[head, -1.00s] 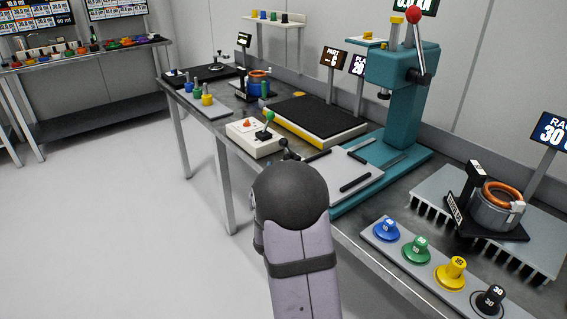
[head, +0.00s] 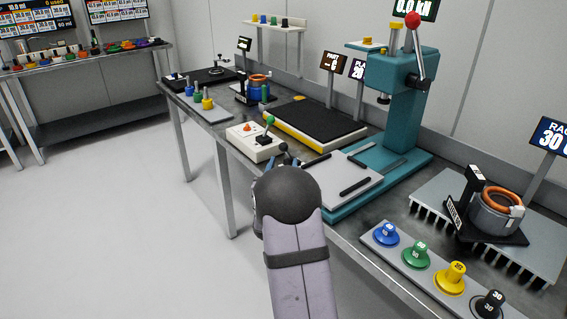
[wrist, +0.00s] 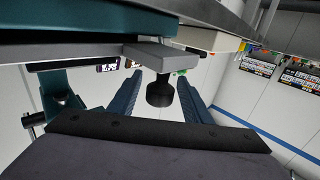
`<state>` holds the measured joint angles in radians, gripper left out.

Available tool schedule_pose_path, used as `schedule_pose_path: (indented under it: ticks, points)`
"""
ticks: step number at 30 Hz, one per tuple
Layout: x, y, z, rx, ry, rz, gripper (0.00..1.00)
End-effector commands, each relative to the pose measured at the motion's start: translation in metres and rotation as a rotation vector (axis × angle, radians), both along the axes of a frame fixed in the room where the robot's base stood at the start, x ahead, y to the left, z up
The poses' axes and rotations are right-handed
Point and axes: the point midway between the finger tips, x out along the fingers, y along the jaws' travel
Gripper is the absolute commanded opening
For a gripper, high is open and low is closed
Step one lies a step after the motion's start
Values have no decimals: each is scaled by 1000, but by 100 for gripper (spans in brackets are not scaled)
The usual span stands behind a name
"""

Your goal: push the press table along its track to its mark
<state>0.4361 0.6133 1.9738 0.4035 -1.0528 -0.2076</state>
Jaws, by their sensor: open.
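The press table is a light grey plate (head: 335,190) with dark bars on top. It lies on the teal base of the press (head: 392,120), toward the front left of the column. My gripper (head: 287,152) is at the plate's left front side, mostly hidden behind my dark arm joint. In the wrist view my gripper (wrist: 160,82) is open, with a blue finger on each side of a black knob (wrist: 160,93). The knob is attached to a grey block (wrist: 160,53) at the plate's edge. I cannot tell whether a finger touches it. The mark is not discernible.
A white control box (head: 255,142) with a green-topped lever stands close left of my gripper. A black-topped yellow-edged platform (head: 315,122) is behind it. A strip of coloured knobs (head: 433,268) and a finned block with a stator (head: 495,210) are to the right. The floor in front is clear.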

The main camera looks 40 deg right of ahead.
Motion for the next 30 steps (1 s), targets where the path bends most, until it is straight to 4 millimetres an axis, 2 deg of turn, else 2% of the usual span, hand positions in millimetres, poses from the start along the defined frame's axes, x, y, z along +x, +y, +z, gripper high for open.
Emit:
schedule_pose_path:
  ticks: [4,14,18,20,25,30]
  points:
    - [5,-6,0,0,0,-1,45]
    - [7,-8,0,0,0,0,45]
    - [7,-8,0,0,0,0,11]
    - [7,-7,0,0,0,0,0]
    - [7,-12,-1,-1,-1,-1,0]
    - [7,-39,-2,-3,-4,-5,0]
